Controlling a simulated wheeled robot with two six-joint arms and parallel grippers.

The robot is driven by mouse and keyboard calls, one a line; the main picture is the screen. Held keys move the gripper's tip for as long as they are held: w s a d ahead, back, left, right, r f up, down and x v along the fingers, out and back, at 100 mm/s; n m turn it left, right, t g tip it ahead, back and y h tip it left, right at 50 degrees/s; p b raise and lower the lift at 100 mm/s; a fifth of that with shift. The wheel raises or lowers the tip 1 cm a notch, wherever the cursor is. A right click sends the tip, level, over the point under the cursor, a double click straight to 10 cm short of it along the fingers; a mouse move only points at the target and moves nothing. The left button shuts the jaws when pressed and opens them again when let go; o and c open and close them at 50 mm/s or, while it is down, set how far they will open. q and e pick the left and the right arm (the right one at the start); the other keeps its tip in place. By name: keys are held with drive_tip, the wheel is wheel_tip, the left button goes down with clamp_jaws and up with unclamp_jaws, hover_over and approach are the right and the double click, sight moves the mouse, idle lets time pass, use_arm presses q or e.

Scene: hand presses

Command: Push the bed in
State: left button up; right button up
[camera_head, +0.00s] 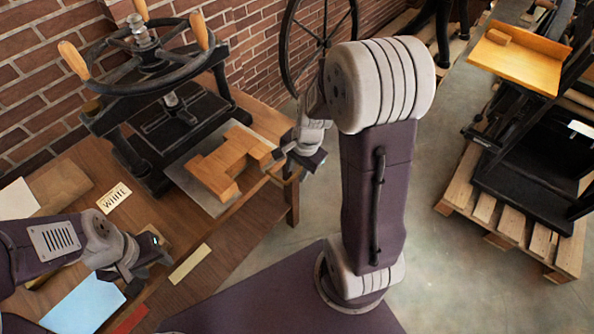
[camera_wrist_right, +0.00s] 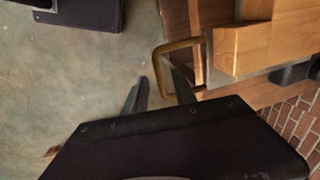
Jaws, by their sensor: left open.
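The black hand press (camera_head: 150,125) stands on the wooden table (camera_head: 215,262), its big wheel (camera_head: 110,85) with wooden grips above. Its flat grey bed (camera_head: 180,178) sticks out of the press to the right and carries stepped wooden blocks (camera_head: 222,168). In the right wrist view, a brass-coloured loop handle (camera_wrist_right: 158,52) stands beside a wooden block (camera_wrist_right: 262,48). My right gripper (camera_head: 312,160) is at the bed's outer end; its fingers (camera_wrist_right: 160,92) are apart, with the handle's outer bar seemingly between them. Contact cannot be told. My left gripper (camera_head: 160,245) is open over the table's front, left of the bed.
A card marked WHITE (camera_head: 114,197), a cream strip (camera_head: 190,263), a blue sheet (camera_head: 85,303) and a red piece (camera_head: 130,320) lie on the table. A brick wall (camera_head: 240,45) is behind. Another machine (camera_head: 530,150) stands on a pallet (camera_head: 512,228) at right. Floor between is clear.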

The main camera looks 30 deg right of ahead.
clamp_jaws()
drive_tip(key=shift+w, duration=0.1)
idle(1.2)
